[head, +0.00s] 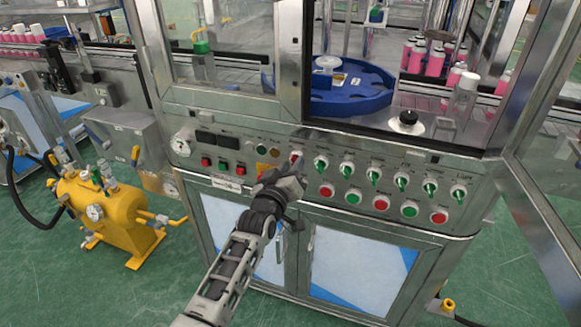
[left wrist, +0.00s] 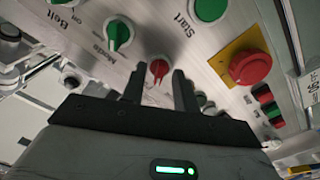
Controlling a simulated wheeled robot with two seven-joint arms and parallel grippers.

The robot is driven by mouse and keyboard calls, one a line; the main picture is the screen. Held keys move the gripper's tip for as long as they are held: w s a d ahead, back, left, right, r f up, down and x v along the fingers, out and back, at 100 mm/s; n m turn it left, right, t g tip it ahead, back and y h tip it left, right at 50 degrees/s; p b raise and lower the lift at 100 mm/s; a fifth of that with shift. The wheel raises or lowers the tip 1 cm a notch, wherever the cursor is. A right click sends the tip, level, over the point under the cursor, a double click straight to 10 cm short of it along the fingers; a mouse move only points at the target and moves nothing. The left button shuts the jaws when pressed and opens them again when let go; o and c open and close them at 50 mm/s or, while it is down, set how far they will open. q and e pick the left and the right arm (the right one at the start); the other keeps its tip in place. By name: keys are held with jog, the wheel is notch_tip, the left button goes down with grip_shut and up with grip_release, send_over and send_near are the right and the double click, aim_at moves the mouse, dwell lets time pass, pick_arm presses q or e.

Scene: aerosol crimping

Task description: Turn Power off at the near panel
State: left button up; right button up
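The near panel (head: 240,150) is a metal control face with a row of rotary knobs above a row of round buttons. A red knob (head: 296,157) is at the left end of the knob row; its label is too small to read. In the left wrist view this red knob (left wrist: 158,70) shows between the two dark fingertips. My left gripper (head: 293,172) is at the panel just below the red knob. Its fingers (left wrist: 158,82) are apart, one on each side of the knob; I cannot tell whether they touch it. My right gripper is not in view.
Several green knobs (head: 347,168) continue to the right. A red button on a yellow plate (left wrist: 250,67) and a green Start button (left wrist: 210,6) are close by. An open door frame (head: 540,215) stands at right; a yellow tank (head: 100,215) stands at left.

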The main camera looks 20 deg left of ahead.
pick_arm(q)
jog(key=s, duration=1.6)
jog(key=shift+a, duration=0.25)
jog(key=s+d+f+m+g+h, duration=0.1)
jog(key=s+d+f+m+g, duration=0.1)
jog(key=s+f, duration=0.4)
jog(key=s+d+f+m+g+h, duration=0.1)
jog(key=s+f+m+g, duration=0.4)
jog(key=s, duration=0.5)
jog(key=shift+s+d+f+m+g+h, duration=0.3)
jog(key=shift+d+f+m, duration=0.4)
jog(key=shift+d+f, duration=0.2)
